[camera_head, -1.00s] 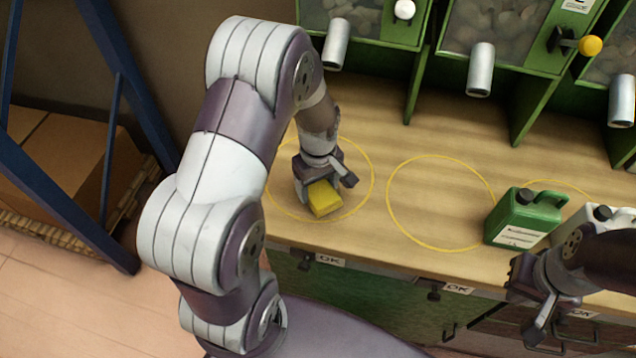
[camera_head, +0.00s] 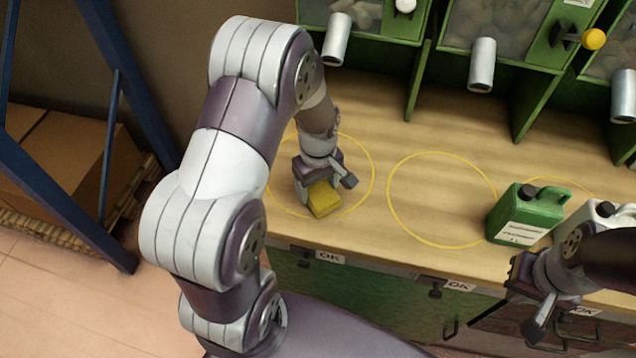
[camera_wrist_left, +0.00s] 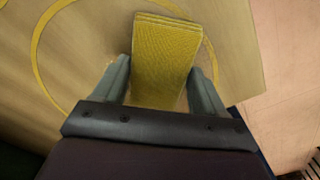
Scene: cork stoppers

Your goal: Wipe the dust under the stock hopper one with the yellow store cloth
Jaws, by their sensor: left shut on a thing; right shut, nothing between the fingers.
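The yellow cloth (camera_head: 322,199) is a folded block inside the left yellow circle on the wooden counter. My left gripper (camera_head: 326,184) is shut on it, low over the counter; I cannot tell whether the cloth touches the wood. In the left wrist view the cloth (camera_wrist_left: 166,62) sits between the two fingers of my left gripper (camera_wrist_left: 164,84). My right gripper (camera_head: 522,298) is shut and empty at the counter's front edge. A hopper with a grey spout (camera_head: 337,40) stands behind the left circle. I cannot make out dust on the wood.
A green canister (camera_head: 527,214) and a white canister (camera_head: 603,222) stand at the right, close to my right gripper. The middle circle (camera_head: 441,200) is empty. Green dividers (camera_head: 419,82) stand at the back. A blue rack post (camera_head: 139,110) is at the left.

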